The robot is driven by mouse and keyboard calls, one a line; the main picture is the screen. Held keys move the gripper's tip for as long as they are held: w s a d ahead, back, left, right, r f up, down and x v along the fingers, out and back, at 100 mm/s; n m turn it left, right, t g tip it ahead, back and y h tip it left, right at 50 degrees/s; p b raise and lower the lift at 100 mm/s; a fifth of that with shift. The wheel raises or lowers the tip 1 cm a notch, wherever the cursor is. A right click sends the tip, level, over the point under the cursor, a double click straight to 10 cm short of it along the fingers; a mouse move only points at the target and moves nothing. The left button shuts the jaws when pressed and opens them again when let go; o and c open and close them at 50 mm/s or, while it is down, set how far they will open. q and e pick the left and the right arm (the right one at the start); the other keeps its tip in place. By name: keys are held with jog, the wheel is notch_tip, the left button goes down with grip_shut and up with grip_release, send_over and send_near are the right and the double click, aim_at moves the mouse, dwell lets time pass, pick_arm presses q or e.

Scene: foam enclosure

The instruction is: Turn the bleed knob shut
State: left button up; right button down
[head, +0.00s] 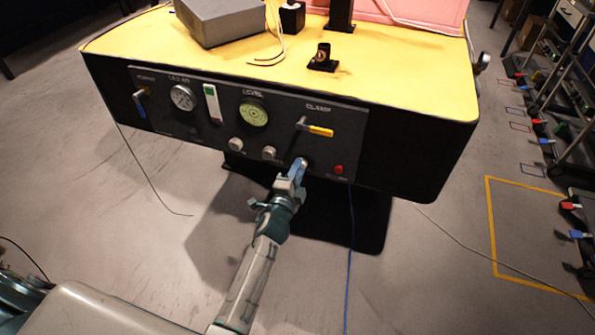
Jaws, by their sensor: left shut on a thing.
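A black control panel (200,131) runs along the front of a yellow-topped bench. Two pale round knobs, a left one (236,144) and a right one (269,152), sit along its lower edge. My left gripper (298,168) reaches up to the panel just right of these knobs and is shut on a small knob there. The gripper hides most of that knob, so its turn position cannot be told. I cannot read a bleed label. My right gripper is not in view.
A yellow-handled clamp lever (319,130) sticks out above the gripper, and a red button (339,169) is to its right. Dials, a level gauge (253,113) and a blue-handled lever (139,101) are further left. A blue cable (350,240) hangs below. The floor in front is mostly clear.

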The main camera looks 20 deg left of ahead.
pick_arm(q)
jog(key=o, duration=1)
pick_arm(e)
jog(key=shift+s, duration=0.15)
pick_arm(q)
jog(key=s, duration=1)
jog(key=shift+s+a+f, duration=0.15)
jog(key=shift+s+f, duration=0.2)
jog(key=shift+f, duration=0.05)
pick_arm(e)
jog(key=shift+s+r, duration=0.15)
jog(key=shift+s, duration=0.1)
pick_arm(q)
jog(key=shift+f, duration=0.1)
